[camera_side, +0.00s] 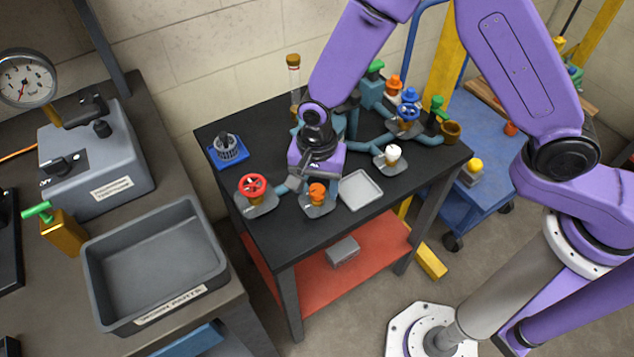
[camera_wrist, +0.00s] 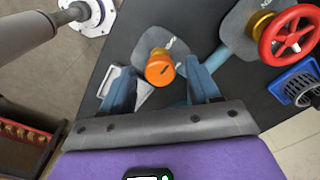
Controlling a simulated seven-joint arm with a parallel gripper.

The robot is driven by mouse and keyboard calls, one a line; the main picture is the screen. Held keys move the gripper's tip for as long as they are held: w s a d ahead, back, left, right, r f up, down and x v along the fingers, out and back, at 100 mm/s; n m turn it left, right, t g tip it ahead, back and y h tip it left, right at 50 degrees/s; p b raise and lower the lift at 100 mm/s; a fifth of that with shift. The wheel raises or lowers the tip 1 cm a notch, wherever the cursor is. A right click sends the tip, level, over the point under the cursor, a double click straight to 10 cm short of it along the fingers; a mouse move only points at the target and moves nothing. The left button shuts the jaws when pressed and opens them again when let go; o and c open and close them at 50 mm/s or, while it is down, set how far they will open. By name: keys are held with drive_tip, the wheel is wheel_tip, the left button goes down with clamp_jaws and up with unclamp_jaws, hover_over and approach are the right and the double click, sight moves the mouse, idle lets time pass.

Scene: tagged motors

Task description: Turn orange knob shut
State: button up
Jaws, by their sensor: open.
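The orange knob (camera_side: 317,193) stands upright on a grey plate near the front edge of the black table, between a red wheel valve and a grey tray. In the wrist view the orange knob (camera_wrist: 160,68) shows ahead of my gripper (camera_wrist: 160,78), roughly midway between the two blue fingers. In the side view my gripper (camera_side: 318,170) is just behind and above the knob. The fingers are spread and nothing is held. They look apart from the knob, but the exact height gap is hard to tell.
The red wheel valve (camera_side: 253,187) stands close on the left, and a white knob (camera_side: 392,153) stands to the right. The grey tray (camera_side: 361,190) lies beside the orange knob. Blue and green valves (camera_side: 408,108) crowd the back right. A blue holder (camera_side: 228,150) sits at the left.

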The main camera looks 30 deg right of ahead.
drive_tip(key=shift+f, duration=0.1)
drive_tip(key=c, duration=1)
drive_tip(key=shift+c, duration=0.2)
drive_tip(key=m, duration=0.4)
drive_tip(key=shift+m, duration=0.4)
drive_tip(key=m, duration=0.4)
drive_tip(key=shift+m, duration=0.3)
drive_tip(key=m, duration=0.4)
drive_tip(key=shift+m, duration=2.2)
